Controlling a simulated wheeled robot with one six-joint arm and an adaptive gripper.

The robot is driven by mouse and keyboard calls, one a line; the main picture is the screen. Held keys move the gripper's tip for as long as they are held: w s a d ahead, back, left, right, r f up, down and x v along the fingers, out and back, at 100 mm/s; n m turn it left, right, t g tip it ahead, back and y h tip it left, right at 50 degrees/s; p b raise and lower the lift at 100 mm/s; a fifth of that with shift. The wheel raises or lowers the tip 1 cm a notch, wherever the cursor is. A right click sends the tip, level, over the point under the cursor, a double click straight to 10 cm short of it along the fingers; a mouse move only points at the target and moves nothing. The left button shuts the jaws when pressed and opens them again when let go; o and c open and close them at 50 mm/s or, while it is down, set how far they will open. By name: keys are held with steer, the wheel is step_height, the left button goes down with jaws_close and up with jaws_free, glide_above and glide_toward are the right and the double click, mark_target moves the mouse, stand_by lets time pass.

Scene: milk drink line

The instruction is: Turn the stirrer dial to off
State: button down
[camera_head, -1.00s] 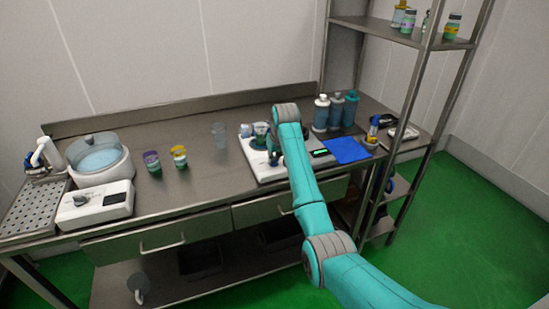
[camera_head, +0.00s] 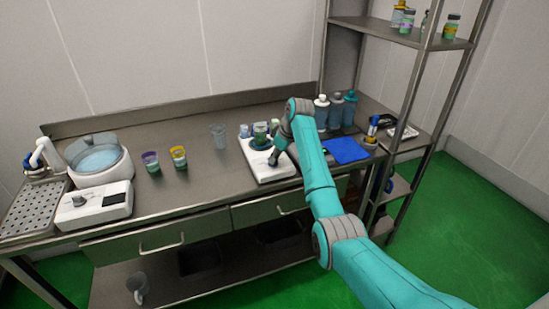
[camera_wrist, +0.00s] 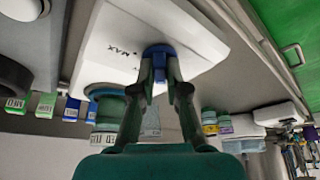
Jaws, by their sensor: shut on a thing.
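The white stirrer (camera_head: 258,168) stands on the steel bench, right of the clear cup. My gripper (camera_head: 273,160) reaches down to its front part in the head view. In the wrist view, the two dark fingers of my gripper (camera_wrist: 161,75) are shut on the blue stirrer dial (camera_wrist: 159,50), one on each side. "MAX" is printed on the white casing beside it. The fingers hide part of the dial, and I cannot tell its setting. A green-filled beaker (camera_head: 260,133) is at the back of the stirrer.
Several bottles (camera_head: 335,112) and a blue cloth (camera_head: 345,150) are on the right. A clear cup (camera_head: 219,137) and two coloured cups (camera_head: 178,158) stand left. A white unit with a dial (camera_head: 95,205) and a round bath (camera_head: 98,160) are far left.

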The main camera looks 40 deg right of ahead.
steer(key=shift+d+n+g+y, duration=0.1)
steer(key=shift+n+g+y, duration=0.45)
steer(key=shift+n, duration=1.45)
steer(key=c, duration=1.2)
jaws_free()
steer(key=v, duration=1.2)
steer(key=shift+d+f, duration=0.1)
steer(key=shift+d, duration=0.05)
